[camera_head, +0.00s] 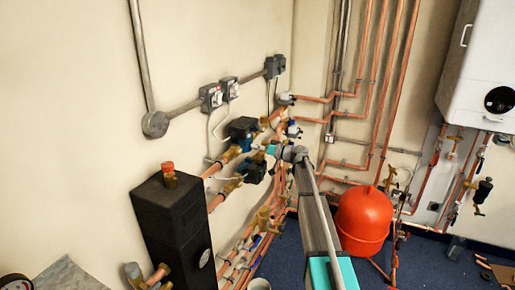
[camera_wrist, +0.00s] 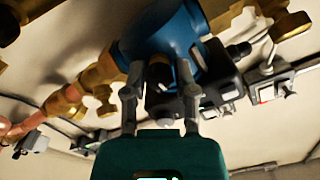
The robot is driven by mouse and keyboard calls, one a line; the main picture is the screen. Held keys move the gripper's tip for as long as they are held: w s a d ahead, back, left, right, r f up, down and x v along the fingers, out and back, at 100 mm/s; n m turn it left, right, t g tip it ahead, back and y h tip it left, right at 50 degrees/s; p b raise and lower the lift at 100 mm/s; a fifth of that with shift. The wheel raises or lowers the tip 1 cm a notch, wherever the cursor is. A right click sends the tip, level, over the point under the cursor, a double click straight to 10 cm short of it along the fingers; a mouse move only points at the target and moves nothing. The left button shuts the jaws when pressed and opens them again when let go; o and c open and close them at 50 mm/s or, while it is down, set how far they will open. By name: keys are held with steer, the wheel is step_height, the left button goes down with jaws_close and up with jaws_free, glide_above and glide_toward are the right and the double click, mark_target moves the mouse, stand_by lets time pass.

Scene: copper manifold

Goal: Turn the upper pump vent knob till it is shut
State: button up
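The upper pump (camera_head: 242,128), blue and black, sits on copper pipes along the left wall in the head view. A second pump (camera_head: 254,172) sits just below it. In the wrist view a blue pump body (camera_wrist: 165,32) fills the top middle, with a dark round knob (camera_wrist: 158,76) facing me. My gripper (camera_wrist: 159,72) has its two grey fingers apart, one on each side of this knob, with narrow gaps showing. In the head view my gripper (camera_head: 270,150) is small beside the pumps. I cannot tell there which pump it faces.
Brass valves (camera_wrist: 95,100) and copper pipes flank the pump closely. Grey switch boxes (camera_head: 211,97) hang on the wall above. A black box-shaped unit (camera_head: 172,235) stands at front left, and a red vessel (camera_head: 362,218) stands to the right of my arm.

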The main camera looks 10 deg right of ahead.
steer(key=o, duration=0.3)
steer(key=shift+d, duration=0.1)
steer(key=v, duration=1.2)
stand_by(0.4)
steer(key=s+a+f+m+g+h, duration=0.1)
steer(key=s+a+f+g+h, duration=0.25)
steer(key=s+a+f, duration=0.45)
steer(key=s+a+f+g+h, duration=0.35)
steer(key=s+a+f, duration=0.2)
steer(key=s, duration=0.45)
steer(key=shift+s+d+f+m+g+h, duration=0.2)
steer(key=shift+s+f+m+g+h, duration=0.8)
steer(key=shift+s, duration=2.15)
steer(key=shift+s+d+f+m+g+h, duration=0.2)
steer(key=shift+s+f+h, duration=0.45)
steer(key=shift+s+h, duration=1.75)
steer(key=shift+s+d+f+m+g+h, duration=0.15)
steer(key=shift+s+f+m+g+h, duration=0.45)
steer(key=shift+s, duration=3.35)
